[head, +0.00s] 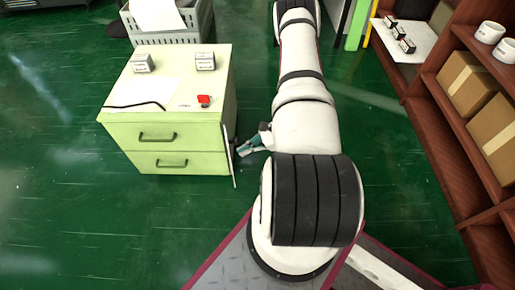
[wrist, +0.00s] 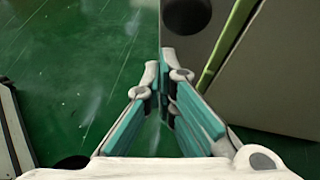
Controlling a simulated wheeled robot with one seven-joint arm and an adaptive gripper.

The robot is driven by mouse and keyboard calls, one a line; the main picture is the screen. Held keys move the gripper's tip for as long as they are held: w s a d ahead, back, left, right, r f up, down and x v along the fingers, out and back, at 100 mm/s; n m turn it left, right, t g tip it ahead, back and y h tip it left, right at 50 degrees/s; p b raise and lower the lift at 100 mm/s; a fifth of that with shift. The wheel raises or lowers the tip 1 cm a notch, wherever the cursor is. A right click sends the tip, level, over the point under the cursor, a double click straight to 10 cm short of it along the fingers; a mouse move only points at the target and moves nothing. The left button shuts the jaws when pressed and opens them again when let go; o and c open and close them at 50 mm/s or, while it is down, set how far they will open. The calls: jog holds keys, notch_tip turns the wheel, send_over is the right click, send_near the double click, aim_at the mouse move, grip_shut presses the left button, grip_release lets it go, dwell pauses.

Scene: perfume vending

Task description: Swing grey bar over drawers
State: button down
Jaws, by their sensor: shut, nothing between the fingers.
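The pale green drawer cabinet (head: 170,115) stands left of my arm in the head view, with two drawers and dark handles. Both drawers look shut. The thin grey bar (head: 234,166) stands upright at the cabinet's right front edge, beside the drawer fronts. My gripper (head: 242,151) is low, at the right of this bar. In the wrist view my gripper (wrist: 165,68) has its teal-lined fingers closed together at the tips, with nothing held. Just beyond the tips is a flat grey surface, seemingly the bar (wrist: 195,45), with a dark round spot. Contact cannot be told.
Two small boxes (head: 205,61) and a red item (head: 204,100) lie on the cabinet top. A grey crate (head: 165,30) stands behind it. A brown shelf (head: 445,120) with cartons is at the right. Green floor is clear left and in front.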

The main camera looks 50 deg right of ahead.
jog(key=shift+w+a, duration=0.65)
jog(key=shift+a, duration=0.1)
